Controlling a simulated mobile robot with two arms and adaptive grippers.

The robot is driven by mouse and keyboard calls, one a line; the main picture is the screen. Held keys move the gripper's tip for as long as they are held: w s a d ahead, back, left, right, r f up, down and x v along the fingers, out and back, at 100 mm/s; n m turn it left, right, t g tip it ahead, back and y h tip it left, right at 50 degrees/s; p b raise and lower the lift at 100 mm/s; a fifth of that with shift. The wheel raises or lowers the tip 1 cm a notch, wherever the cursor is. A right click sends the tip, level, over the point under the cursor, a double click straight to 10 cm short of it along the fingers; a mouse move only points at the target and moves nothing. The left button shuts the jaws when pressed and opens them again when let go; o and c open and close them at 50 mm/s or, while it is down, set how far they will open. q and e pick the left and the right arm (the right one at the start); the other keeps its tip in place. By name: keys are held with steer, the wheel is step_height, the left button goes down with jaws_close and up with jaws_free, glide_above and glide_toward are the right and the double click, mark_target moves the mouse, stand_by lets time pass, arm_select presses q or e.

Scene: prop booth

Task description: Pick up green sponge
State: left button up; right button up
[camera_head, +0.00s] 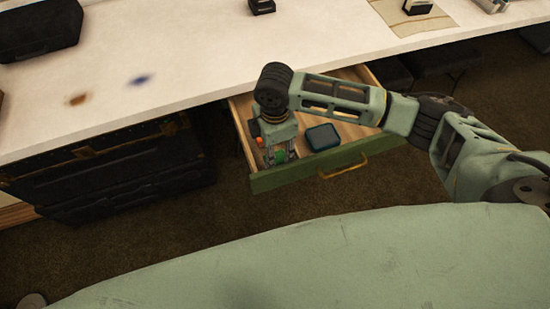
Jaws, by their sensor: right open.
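A small bright green thing (281,157), which looks like the green sponge, is in the open drawer (263,182) near its front left. My right gripper (282,162) points down into the drawer over it. The fingers are open and stand around or just above the green thing; I cannot tell if they touch it. The gripper and wrist hide part of it. My left gripper is not in view.
A dark teal box-like item (323,137) lies in the drawer just right of my gripper. A small orange item (258,141) is to its left. The drawer has a yellow handle (343,168). The white counter (190,60) overhangs the drawer's back.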

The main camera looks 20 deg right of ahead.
mark_target(276, 158)
step_height(276, 158, down, 4)
steer(key=shift+s+f, duration=0.1)
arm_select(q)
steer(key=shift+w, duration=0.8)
arm_select(e)
steer(key=shift+d, duration=0.1)
steer(key=c, duration=0.7)
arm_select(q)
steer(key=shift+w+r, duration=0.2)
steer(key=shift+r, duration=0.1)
arm_select(e)
step_height(276, 158, up, 10)
steer(key=shift+r, duration=0.1)
